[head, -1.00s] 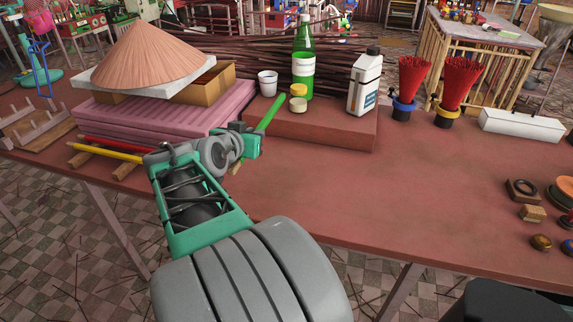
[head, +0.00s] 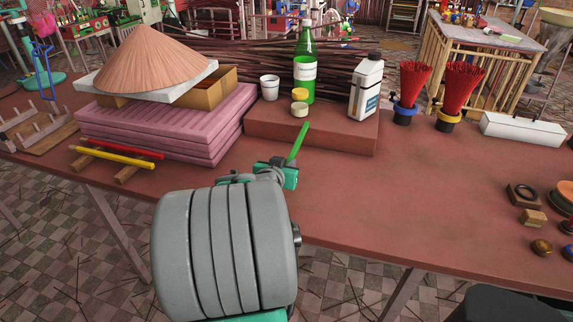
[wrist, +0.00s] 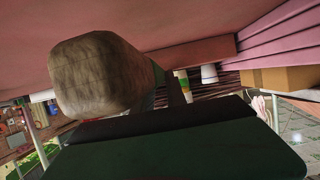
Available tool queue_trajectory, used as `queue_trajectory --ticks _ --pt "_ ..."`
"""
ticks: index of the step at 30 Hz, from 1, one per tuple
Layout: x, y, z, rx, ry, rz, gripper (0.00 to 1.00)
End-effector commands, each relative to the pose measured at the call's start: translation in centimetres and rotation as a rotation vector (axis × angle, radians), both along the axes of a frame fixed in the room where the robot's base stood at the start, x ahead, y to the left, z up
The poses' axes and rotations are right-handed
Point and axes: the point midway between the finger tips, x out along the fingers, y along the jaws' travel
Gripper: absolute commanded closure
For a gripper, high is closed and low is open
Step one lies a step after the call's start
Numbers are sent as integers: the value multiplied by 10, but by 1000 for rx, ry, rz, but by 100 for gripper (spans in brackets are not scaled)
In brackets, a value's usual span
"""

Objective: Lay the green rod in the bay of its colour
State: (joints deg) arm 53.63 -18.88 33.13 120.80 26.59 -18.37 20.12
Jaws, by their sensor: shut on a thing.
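The green rod (head: 298,143) sticks up, tilted, from my gripper (head: 289,172), which is shut on it above the table in front of the brown block. My arm hides the lower part of the rod in the head view. In the wrist view my gripper (wrist: 180,140) shows as a dark green shape. A large blurred grey-brown rounded end fills the left there, and I cannot tell whether it is part of the rod. A wooden rack with upright pegs (head: 42,128) stands at the table's left end; no bay colours are readable on it.
A red rod (head: 128,150) and a yellow rod (head: 112,156) lie across two wooden strips at the left. Pink slabs (head: 165,128) with a conical hat (head: 148,62) stand behind. A brown block (head: 330,133) holds bottles and jars. The table's middle right is clear.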

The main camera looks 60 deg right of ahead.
Motion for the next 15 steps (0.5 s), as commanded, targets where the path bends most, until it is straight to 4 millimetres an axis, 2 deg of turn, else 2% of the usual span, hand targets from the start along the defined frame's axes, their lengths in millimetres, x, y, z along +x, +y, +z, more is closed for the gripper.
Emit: queue_trajectory --ticks 3,4,9,12,15 --pt "0 0 -5 -1 0 0 100" --pt "0 0 -4 0 0 0 82" --pt "0 0 -3 0 0 0 68" --pt "0 0 -3 0 0 0 61" --pt "0 0 -3 0 0 0 61"
